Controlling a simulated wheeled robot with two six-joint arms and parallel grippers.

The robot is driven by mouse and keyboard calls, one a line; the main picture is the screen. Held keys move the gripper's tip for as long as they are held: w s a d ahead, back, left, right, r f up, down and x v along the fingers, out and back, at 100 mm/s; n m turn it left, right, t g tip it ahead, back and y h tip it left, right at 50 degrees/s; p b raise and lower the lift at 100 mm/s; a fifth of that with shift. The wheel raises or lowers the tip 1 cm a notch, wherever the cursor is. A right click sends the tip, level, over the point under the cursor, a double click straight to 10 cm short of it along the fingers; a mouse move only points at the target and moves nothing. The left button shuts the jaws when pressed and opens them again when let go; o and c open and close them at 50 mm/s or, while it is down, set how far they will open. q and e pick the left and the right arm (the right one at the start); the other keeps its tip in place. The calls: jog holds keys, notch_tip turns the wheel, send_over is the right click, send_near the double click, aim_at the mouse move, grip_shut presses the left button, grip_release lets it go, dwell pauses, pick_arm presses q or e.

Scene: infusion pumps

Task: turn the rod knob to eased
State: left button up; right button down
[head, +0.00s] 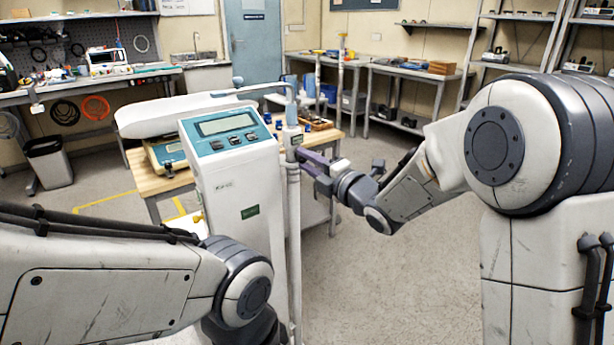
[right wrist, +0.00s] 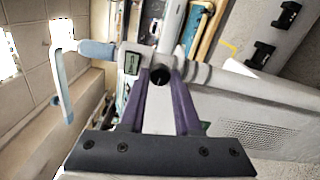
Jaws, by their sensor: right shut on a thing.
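The rod (head: 294,230) is a slim white upright pole beside a white column with a teal display head (head: 222,129). A pale collar (head: 292,137) sits on the rod near the display's height. My right gripper (head: 305,160) reaches the rod from the right with its purple fingers just below that collar. In the right wrist view the gripper (right wrist: 161,82) is shut on the dark round rod knob (right wrist: 160,75), with one finger on each side. The fingers hide the knob in the head view, and I cannot read its setting. My left gripper is not in view.
A wooden-topped table (head: 155,181) with a scale stands just behind the column. Grey workbenches (head: 395,72) line the back wall. The floor right of the rod, below my right arm, is clear.

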jog(key=shift+f+n+b, duration=0.15)
jog(key=shift+n+b, duration=0.35)
jog(key=c, duration=0.6)
grip_release()
jog(key=shift+s, duration=0.1)
jog(key=v, duration=1)
jog(key=shift+s, duration=0.15)
